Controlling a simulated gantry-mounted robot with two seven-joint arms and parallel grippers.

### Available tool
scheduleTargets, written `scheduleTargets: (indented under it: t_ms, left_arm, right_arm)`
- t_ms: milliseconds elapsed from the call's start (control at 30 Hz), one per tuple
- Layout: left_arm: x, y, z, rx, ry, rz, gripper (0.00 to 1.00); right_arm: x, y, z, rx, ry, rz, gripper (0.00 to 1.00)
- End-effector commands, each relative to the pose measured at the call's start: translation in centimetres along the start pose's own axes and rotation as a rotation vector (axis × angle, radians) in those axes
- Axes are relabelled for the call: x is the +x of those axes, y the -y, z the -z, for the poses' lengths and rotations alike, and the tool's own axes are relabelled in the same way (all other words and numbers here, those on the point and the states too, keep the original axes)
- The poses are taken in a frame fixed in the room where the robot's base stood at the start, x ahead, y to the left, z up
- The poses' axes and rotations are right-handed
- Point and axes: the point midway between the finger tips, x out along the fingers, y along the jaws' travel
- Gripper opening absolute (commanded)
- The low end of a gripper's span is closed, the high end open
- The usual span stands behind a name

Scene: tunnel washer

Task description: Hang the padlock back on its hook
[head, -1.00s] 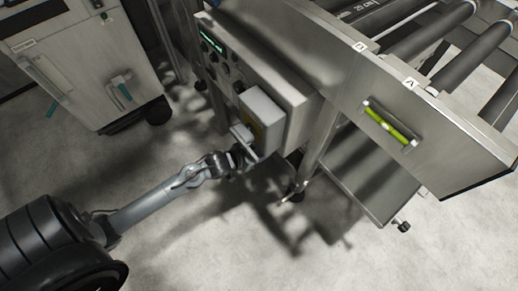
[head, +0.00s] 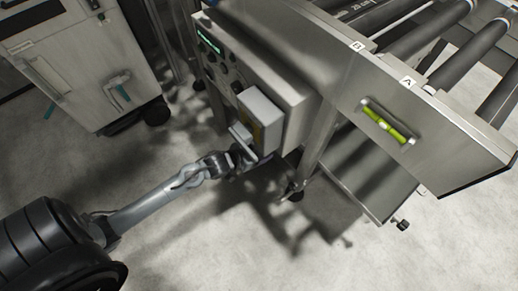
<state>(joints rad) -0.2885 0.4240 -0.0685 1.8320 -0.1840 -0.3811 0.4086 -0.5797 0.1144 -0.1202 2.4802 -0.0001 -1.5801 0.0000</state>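My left gripper (head: 245,152) is at the lower front of a small light grey box (head: 262,112) on the side of the control panel. Its fingers are small, dark and partly hidden by the wrist and the box. I cannot tell whether they are open or shut. I cannot make out the padlock or its hook in this view. A pale flat piece (head: 240,134) shows just above the gripper, at the left of the box. My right gripper is not in view.
The control panel (head: 222,68) has dark knobs and a lit display. A roller conveyor (head: 440,125) with a green-yellow level vial (head: 387,124) stands at the right. A grey cabinet (head: 75,60) stands at the upper left. The floor between is clear.

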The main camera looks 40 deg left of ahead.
Motion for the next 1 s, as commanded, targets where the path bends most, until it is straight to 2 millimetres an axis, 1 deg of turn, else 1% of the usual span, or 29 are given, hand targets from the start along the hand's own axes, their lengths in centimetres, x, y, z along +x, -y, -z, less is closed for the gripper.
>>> scheduleTargets:
  t_ms: [233,367,467,700,800,900,1000]
  left_arm:
    - [-0.2,0.0,0.0,0.000,0.002,0.000,0.76]
    - [-1.1,0.0,0.2,0.000,0.001,0.000,0.76]
    - [-2.5,0.0,0.3,0.000,0.002,0.000,0.76]
    - [-6.8,0.0,0.3,0.001,0.005,-0.001,0.76]
    - [-8.3,0.0,0.3,0.001,0.002,-0.001,0.76]
    - [-9.5,0.0,0.2,0.000,0.003,0.000,0.76]
    - [-10.3,0.0,0.1,0.000,0.001,0.000,0.76]
  right_arm:
    - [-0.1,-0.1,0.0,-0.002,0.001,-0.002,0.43]
    - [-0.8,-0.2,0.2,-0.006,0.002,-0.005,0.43]
    - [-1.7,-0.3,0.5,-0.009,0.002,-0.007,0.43]
    - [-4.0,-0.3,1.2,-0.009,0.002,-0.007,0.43]
    - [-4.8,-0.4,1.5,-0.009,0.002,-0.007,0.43]
    - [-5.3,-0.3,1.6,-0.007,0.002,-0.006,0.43]
    - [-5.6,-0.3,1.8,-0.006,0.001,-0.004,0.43]
